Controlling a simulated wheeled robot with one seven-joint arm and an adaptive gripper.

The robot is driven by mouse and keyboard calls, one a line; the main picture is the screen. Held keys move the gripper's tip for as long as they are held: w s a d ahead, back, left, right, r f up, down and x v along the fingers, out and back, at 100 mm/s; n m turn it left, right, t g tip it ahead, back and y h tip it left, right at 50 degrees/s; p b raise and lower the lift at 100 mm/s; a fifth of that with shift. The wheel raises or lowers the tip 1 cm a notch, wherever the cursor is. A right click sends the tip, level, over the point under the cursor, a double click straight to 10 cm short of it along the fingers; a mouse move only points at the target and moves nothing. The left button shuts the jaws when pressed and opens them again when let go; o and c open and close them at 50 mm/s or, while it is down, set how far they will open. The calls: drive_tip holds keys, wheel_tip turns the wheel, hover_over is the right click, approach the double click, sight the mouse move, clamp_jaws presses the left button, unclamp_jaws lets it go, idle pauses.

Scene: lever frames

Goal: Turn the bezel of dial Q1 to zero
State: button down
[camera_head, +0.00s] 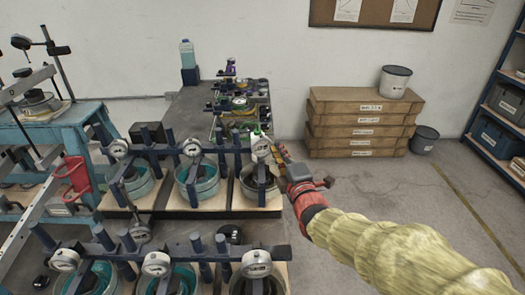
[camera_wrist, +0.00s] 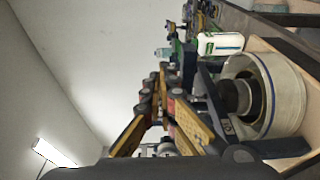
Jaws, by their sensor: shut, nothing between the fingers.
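Several round white dials stand on dark blue frames over pots in two rows in the head view. The back row has a left dial (camera_head: 119,148), a middle dial (camera_head: 191,148) and a right dial (camera_head: 262,146). The front row has dials too, such as the front right one (camera_head: 256,264). Labels are too small to read, so I cannot tell which is Q1. My gripper (camera_head: 277,150) is at the right side of the back right dial; I cannot tell if it touches. In the wrist view my gripper (camera_wrist: 161,82) is shut and empty, with no dial face clearly visible.
A pale round pot (camera_wrist: 293,95) and a white bottle (camera_wrist: 220,44) are close to my fingers in the wrist view. Stacked wooden boxes (camera_head: 345,128) stand by the wall. A blue bench (camera_head: 95,112) is at left. Floor right of the dial bench is clear.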

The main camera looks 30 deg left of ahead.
drive_tip(key=shift+s+a+f+b, duration=0.15)
drive_tip(key=shift+a+b, duration=0.1)
drive_tip(key=shift+b, duration=0.95)
drive_tip(key=shift+w+a+f+b, duration=0.1)
drive_tip(key=shift+w+f+b, duration=0.15)
drive_tip(key=shift+b, duration=0.45)
drive_tip(key=shift+w+d+f+b, duration=0.2)
drive_tip(key=shift+d+b, duration=0.15)
drive_tip(key=shift+b, duration=0.15)
drive_tip(key=shift+v, duration=2.95)
drive_tip(key=shift+w+d+r, duration=0.1)
drive_tip(key=shift+d, duration=0.05)
